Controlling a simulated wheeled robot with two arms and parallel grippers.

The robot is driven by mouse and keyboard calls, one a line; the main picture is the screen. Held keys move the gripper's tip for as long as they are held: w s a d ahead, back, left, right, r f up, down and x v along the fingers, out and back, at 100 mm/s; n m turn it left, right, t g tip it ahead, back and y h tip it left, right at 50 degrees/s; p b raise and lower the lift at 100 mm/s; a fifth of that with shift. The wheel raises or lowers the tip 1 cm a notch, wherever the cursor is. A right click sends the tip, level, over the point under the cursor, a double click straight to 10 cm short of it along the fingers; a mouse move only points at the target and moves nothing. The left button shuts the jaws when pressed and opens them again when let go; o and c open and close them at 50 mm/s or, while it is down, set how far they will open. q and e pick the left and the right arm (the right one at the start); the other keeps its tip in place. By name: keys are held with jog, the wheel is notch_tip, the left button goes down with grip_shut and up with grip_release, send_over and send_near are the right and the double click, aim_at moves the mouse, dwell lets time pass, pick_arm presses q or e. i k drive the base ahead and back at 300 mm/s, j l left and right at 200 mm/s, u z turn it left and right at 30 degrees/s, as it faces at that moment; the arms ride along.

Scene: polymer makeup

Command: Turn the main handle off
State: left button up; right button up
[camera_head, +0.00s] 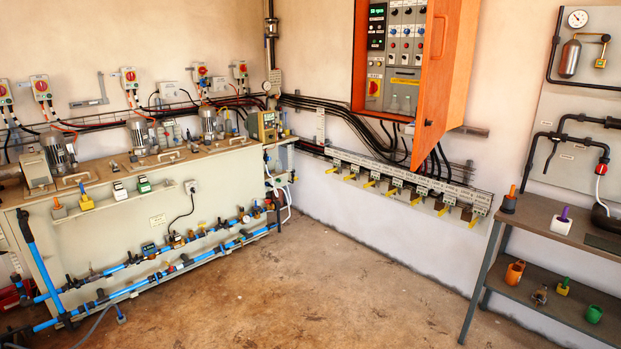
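An orange electrical cabinet (462,70) hangs on the back wall with its door swung open to the right. Inside, a grey panel carries rows of small switches and lights. At the panel's lower left is a red rotary handle on a yellow plate (374,88); it looks like the main handle, but its exact setting is too small to read. Several similar red-and-yellow rotary switches are on the left wall, one of them at the far left (41,86). Neither of my grippers is in view.
A long bench with pumps (120,220) and blue pipes lines the left wall. A row of yellow-handled valves (390,185) runs below the cabinet. A two-level table (555,225) stands at right. The brown floor (300,290) between is clear.

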aim_at(374, 87)
jog(key=i, duration=3.2)
